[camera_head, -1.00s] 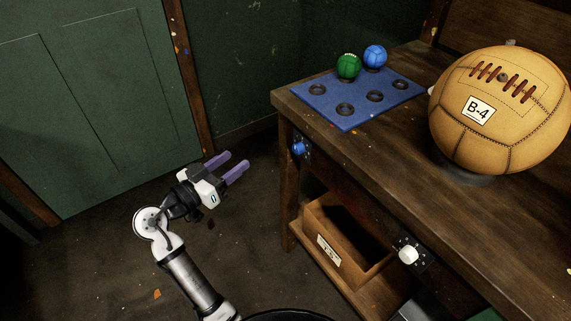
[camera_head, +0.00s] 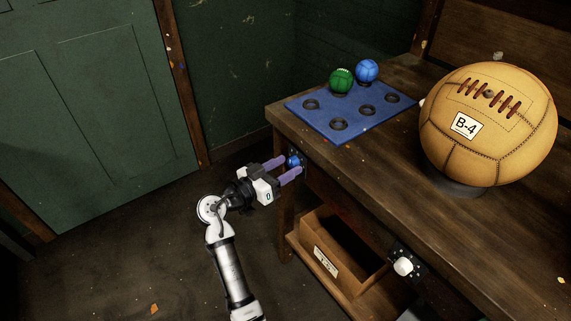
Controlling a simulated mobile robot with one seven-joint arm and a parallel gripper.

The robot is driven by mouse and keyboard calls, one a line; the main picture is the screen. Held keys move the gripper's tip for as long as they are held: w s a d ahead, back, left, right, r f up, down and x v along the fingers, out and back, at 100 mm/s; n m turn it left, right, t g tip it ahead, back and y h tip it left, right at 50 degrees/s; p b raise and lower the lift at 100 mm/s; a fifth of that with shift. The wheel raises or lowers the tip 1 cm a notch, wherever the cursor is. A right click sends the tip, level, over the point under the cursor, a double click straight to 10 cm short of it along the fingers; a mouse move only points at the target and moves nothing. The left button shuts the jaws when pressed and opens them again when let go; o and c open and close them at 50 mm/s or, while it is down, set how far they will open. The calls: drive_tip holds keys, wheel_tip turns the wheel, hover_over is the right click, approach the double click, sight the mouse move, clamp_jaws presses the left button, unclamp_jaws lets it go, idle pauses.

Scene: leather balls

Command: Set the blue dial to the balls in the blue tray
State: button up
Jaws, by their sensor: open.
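The blue dial (camera_head: 294,161) is on the front of the wooden bench near its left corner, partly hidden by my gripper. My gripper (camera_head: 290,166) is open, with its two purple fingers on either side of the dial; I cannot tell whether they touch it. The blue tray (camera_head: 330,112) lies flat on the bench top above the dial. A green ball (camera_head: 341,80) and a blue ball (camera_head: 367,70) sit in it along the back edge. The tray's other visible ring holders are empty.
A large tan leather ball (camera_head: 490,145) labelled B-4 stands on the bench (camera_head: 390,190) to the right. An open wooden box (camera_head: 345,270) sits on the shelf below.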

drive_tip(key=shift+w+d, duration=0.25)
drive_tip(key=c, duration=1)
drive_tip(key=shift+n+p, duration=0.3)
drive_tip(key=shift+n, duration=0.1)
drive_tip(key=n+p, duration=0.2)
drive_tip(key=n, duration=0.2)
drive_tip(key=shift+r+g+p, duration=0.15)
drive_tip(key=shift+g+p, duration=0.15)
drive_tip(key=shift+p, duration=0.1)
drive_tip(key=shift+n+p, duration=1.2)
drive_tip(key=shift+n, duration=0.7)
